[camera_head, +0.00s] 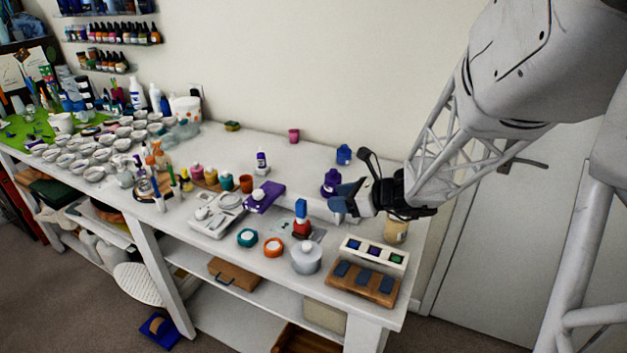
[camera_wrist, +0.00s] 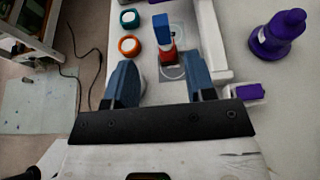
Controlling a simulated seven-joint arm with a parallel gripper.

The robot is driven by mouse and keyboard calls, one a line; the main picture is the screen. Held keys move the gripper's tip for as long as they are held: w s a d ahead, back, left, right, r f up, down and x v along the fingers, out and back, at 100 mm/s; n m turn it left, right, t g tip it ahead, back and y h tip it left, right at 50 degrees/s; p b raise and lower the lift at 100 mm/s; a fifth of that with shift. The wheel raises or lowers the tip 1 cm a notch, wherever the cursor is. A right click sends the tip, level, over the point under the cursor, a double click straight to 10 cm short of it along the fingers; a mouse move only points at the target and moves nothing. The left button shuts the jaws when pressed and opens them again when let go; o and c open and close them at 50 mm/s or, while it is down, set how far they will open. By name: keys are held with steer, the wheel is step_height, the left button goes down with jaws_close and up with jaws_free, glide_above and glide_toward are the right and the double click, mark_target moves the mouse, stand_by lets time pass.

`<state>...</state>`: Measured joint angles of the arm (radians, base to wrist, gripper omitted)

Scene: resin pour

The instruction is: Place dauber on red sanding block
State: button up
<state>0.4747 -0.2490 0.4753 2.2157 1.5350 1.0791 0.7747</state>
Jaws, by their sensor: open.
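A small blue upright piece (camera_head: 301,208), which looks like the dauber, stands on a red block (camera_head: 302,230), which looks like the red sanding block, near the bench's front. In the wrist view the blue piece (camera_wrist: 161,26) appears on top of the red block (camera_wrist: 167,54), leaning slightly. My gripper (camera_head: 344,199) is open and empty, to the right of the pair in the head view. In the wrist view its two blue fingers (camera_wrist: 161,68) are spread apart, with the pair beyond their tips and between their lines. I see no finger touching either piece.
A teal-ringed jar (camera_head: 247,238), an orange-ringed jar (camera_head: 273,247) and a grey lidded pot (camera_head: 306,257) stand in front. A purple bottle (camera_head: 330,183) stands close to my gripper. A white tray (camera_head: 375,252) and wooden rack (camera_head: 362,284) are at the right front.

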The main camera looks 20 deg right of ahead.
steer(key=s+a+r+n+g+h, duration=0.1)
steer(key=s+a+r+n+g, duration=0.15)
steer(key=s+a+n, duration=0.4)
steer(key=s+a+r+n+g+h, duration=0.1)
steer(key=s+a+r+n+g, duration=0.1)
steer(key=s+a+n+g, duration=0.35)
steer(key=s+d+r+n+t+h, duration=0.1)
steer(key=s+d+r+n+h, duration=0.1)
steer(key=s+r+n+h, duration=0.2)
steer(key=shift+s+n+h, duration=1.9)
steer(key=shift+s+n, duration=2.45)
steer(key=shift+n, duration=1.05)
steer(key=shift+f, duration=0.1)
